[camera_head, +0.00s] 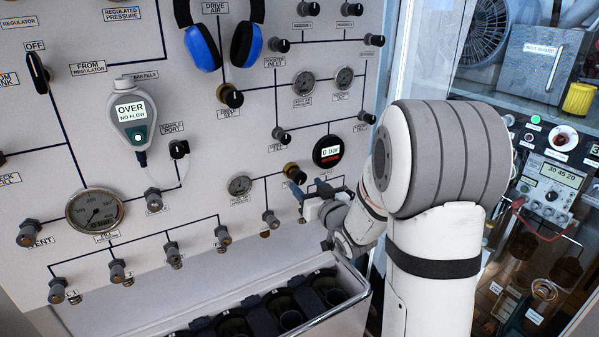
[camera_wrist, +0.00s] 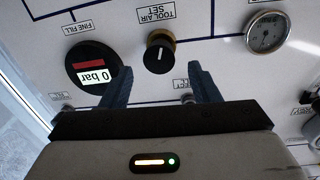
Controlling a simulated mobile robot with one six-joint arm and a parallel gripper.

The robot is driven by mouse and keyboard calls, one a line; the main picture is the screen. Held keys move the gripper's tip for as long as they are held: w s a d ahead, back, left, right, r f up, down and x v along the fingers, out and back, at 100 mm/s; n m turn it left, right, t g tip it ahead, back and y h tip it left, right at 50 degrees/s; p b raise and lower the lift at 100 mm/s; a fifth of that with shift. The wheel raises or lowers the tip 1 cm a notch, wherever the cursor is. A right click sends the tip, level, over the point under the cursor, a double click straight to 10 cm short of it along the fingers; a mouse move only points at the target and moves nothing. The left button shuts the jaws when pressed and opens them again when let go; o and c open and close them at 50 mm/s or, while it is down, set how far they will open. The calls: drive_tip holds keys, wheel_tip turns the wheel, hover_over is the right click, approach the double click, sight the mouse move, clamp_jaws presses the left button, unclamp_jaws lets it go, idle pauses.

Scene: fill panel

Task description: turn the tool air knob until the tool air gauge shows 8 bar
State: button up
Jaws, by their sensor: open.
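The tool air knob (camera_wrist: 159,54) is black with a brass collar and a white pointer line, under a TOOL AIR SET label in the wrist view. It also shows in the head view (camera_head: 294,173). The likely tool air gauge is a small round dial (camera_wrist: 267,32), right of the knob in the wrist view and left of it in the head view (camera_head: 239,185). Its reading is too small to tell. My gripper (camera_wrist: 159,70) is open and empty, its blue fingers pointing toward the panel on either side of the knob's line, apparently short of it. It also shows in the head view (camera_head: 305,188).
A black digital gauge (camera_head: 327,151) reading 0 bar sits close beside the knob, near one finger in the wrist view. Small valves (camera_head: 270,218) stick out below. A bin of bottles (camera_head: 340,312) stands under the panel. Blue headphones (camera_head: 203,47) hang above.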

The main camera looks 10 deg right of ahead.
sight(301, 179)
drive_tip(key=p+x, duration=0.1)
drive_tip(key=x, duration=0.4)
drive_tip(key=shift+w+p, duration=0.25)
drive_tip(key=shift+p, duration=0.05)
drive_tip(key=shift+c, duration=0.4)
drive_tip(key=c, duration=0.9)
drive_tip(key=shift+o, duration=0.2)
drive_tip(key=shift+f+b, duration=0.15)
drive_tip(key=shift+b, duration=0.25)
drive_tip(key=n+b, duration=0.1)
drive_tip(key=b, duration=0.1)
drive_tip(key=shift+f+b, duration=0.1)
drive_tip(key=shift+b, duration=0.2)
drive_tip(key=shift+r, duration=0.2)
drive_tip(key=o, duration=0.9)
